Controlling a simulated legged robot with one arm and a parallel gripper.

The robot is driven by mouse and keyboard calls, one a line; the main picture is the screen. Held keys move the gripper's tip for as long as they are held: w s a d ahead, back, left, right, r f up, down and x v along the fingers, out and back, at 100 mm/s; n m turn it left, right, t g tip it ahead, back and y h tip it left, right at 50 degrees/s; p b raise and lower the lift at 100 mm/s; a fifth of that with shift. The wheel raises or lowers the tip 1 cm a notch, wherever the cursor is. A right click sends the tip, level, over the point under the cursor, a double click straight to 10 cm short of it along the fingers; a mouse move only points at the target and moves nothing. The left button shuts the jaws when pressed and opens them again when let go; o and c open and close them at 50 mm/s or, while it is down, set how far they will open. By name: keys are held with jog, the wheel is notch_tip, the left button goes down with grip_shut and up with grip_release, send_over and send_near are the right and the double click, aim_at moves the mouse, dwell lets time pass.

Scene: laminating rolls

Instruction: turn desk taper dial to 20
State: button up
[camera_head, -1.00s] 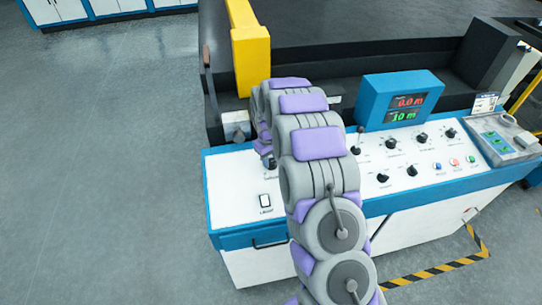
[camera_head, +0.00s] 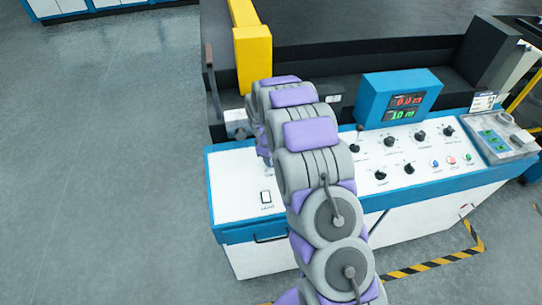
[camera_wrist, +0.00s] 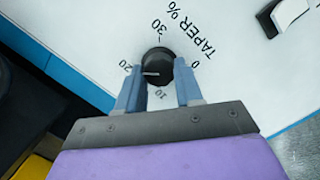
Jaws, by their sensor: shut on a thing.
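The taper dial (camera_wrist: 158,66) is a round black knob on the white panel in the wrist view, under the printed words TAPER %. Its scale reads 0 at right, 10 below, 20 at left and 30 above. The white pointer line lies nearly level and points left, close to the 20 mark. My gripper (camera_wrist: 159,68) is shut on the dial, with one blue-grey finger on each side. In the head view the dial and fingertips are hidden behind my arm.
The white desk panel (camera_head: 235,180) has a light switch (camera_head: 266,197) near its front left. Several other black knobs and coloured buttons stand right of my arm, below a blue display box (camera_head: 400,97). A yellow post (camera_head: 253,60) rises behind. Open floor lies left.

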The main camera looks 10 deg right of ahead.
jog(key=shift+f, duration=0.1)
jog(key=o, duration=0.8)
jog(key=shift+o, duration=1.2)
jog(key=shift+w+f, duration=0.1)
jog(key=shift+r, duration=0.25)
notch_tip(320, 180, up, 17)
jog(key=s+a, duration=0.1)
jog(key=a, duration=0.1)
jog(key=shift+a+f+p, duration=0.15)
jog(key=shift+a+p, duration=0.1)
jog(key=shift+p, duration=0.15)
jog(key=shift+s, duration=0.15)
